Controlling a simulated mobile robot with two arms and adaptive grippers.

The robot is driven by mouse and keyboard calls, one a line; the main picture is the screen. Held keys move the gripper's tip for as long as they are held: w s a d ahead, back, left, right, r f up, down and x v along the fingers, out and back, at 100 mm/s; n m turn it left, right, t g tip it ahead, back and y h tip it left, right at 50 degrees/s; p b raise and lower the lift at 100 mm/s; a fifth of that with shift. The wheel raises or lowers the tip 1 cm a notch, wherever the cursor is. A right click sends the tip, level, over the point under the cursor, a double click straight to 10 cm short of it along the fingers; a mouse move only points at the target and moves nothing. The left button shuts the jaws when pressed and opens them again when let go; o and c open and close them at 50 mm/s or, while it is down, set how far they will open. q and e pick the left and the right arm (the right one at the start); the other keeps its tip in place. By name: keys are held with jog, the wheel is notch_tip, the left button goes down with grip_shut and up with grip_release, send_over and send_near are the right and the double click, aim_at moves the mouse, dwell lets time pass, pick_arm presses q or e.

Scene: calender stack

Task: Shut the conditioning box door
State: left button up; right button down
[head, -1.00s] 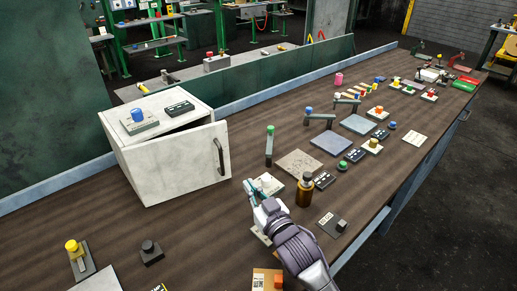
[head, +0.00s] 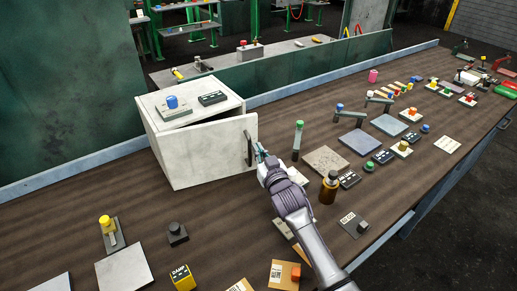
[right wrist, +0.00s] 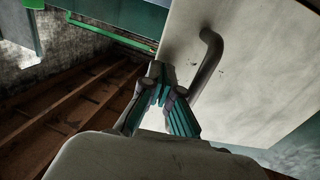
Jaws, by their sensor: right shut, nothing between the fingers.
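The conditioning box (head: 166,145) is a whitish cabinet on the left part of the bench. Its pale door (head: 212,150) stands ajar, with a dark gap along the top towards the right. A dark bar handle (head: 248,149) is near the door's right edge; the handle also shows in the right wrist view (right wrist: 208,65). My right gripper (head: 262,153) is shut and empty, just right of the handle. In the right wrist view its teal fingertips (right wrist: 168,92) are beside the handle, close to the door face; I cannot tell whether they touch. My left gripper is not in view.
A blue-knobbed unit (head: 172,106) and a dark module (head: 212,98) sit on the box top. A green-capped post (head: 298,136) and a brown bottle (head: 328,188) stand right of my gripper. The bench (head: 75,200) is clear just left of the box.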

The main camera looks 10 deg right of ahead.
jog(key=shift+w, duration=0.2)
jog(key=w+b, duration=0.1)
jog(key=w, duration=0.1)
jog(key=w+b, duration=0.2)
jog(key=w+a+b, duration=0.1)
jog(key=w, duration=0.1)
jog(key=shift+w+r, duration=0.1)
jog(key=shift+r, duration=0.3)
